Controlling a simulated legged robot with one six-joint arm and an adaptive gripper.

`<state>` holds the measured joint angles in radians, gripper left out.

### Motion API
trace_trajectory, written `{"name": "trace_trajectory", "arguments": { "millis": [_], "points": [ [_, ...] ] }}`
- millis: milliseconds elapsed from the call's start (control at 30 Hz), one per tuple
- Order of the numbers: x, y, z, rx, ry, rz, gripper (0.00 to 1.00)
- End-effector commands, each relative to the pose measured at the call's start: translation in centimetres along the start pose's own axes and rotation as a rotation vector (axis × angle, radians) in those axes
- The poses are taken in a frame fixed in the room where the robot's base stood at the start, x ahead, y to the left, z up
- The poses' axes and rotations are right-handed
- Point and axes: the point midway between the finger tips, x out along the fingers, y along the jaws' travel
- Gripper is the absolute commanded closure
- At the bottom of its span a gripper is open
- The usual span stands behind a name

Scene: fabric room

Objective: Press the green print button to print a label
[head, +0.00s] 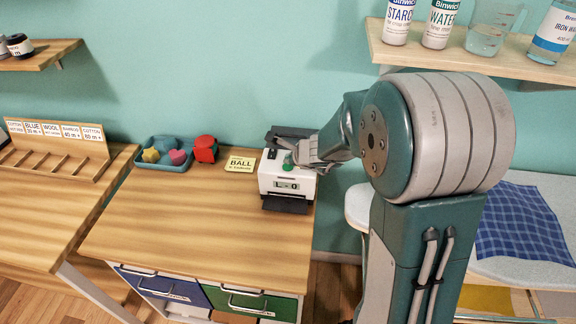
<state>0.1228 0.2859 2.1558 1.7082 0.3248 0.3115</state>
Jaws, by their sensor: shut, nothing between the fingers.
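A small white label printer (287,184) with dark trays at its back and front stands at the right end of the wooden desk, against the wall. A green button (288,163) shows on its top. My gripper (292,165) reaches in from the right over the printer's top, its fingers shut and empty. The fingertips are at or very close to the green button; I cannot tell whether they touch it. A small display with dark marks shows on the printer's front. No label is visible in the front tray.
A yellow card (240,164) reading "BALL" lies left of the printer. Further left are a red object (205,149) and a teal tray (145,166) of coloured shapes. The desk front (190,220) is clear. A shelf (460,58) with bottles hangs above my arm; an ironing board stands right.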

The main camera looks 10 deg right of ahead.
Motion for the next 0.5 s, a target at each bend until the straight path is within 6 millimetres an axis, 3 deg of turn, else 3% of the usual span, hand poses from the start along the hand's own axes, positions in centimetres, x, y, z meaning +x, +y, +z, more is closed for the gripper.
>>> {"name": "trace_trajectory", "arguments": {
  "millis": [500],
  "points": [
    [-2.3,-1.7,1.7,-0.002,-0.002,-0.002,1.0]
  ]
}}
